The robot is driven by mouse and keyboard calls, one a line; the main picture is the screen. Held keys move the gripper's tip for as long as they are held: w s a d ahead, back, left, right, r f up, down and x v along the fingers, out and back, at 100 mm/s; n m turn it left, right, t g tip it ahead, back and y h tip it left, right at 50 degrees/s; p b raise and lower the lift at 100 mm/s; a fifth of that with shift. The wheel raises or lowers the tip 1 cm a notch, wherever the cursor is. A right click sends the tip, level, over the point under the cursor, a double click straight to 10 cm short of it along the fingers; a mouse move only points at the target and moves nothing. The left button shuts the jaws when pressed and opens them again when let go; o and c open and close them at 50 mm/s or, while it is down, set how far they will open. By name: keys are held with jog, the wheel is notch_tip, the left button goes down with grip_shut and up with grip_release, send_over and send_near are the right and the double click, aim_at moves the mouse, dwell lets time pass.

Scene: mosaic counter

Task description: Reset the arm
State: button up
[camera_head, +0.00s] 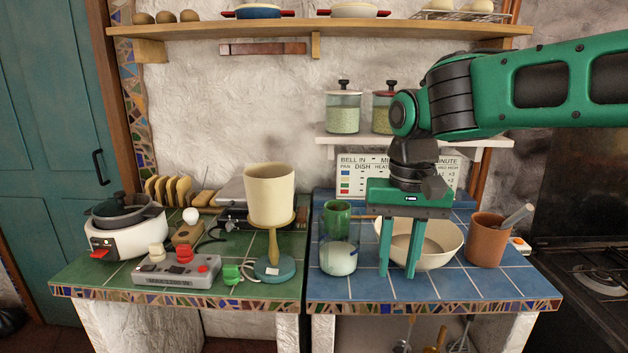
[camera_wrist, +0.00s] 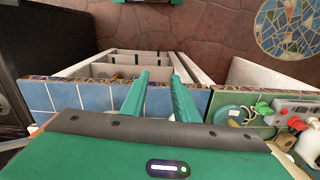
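My gripper (camera_head: 397,275) is green and points down over the blue-tiled counter (camera_head: 450,288), in front of a cream bowl (camera_head: 440,243). Its two fingers are apart with nothing between them. In the wrist view my gripper (camera_wrist: 160,78) also shows spread, empty fingers, reaching over the counter's front edge. The fingers cover part of the bowl in the head view. The arm comes in from the upper right.
Left of my gripper stand a glass with white contents (camera_head: 339,259) and a green cup (camera_head: 337,217). Right is a brown pot (camera_head: 486,240). A cream container (camera_head: 269,193) on a stand, a control box (camera_head: 177,270) and a white cooker (camera_head: 124,238) occupy the green-tiled counter (camera_head: 110,275).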

jog(key=s+d+f+m, duration=0.1)
jog(key=s+d+f, duration=0.15)
jog(key=d, duration=0.75)
jog(key=s+d+f+m, duration=0.2)
jog(key=s+d+f, duration=0.2)
jog(key=s+d, duration=0.4)
jog(key=s+d+f+m, duration=0.2)
jog(key=s+d+f, duration=0.2)
jog(key=s+d, duration=0.4)
jog(key=shift+s, duration=0.4)
jog(key=shift+w+d, duration=0.1)
jog(key=shift+w, duration=0.05)
jog(key=shift+w+f, duration=0.2)
jog(key=shift+w, duration=0.25)
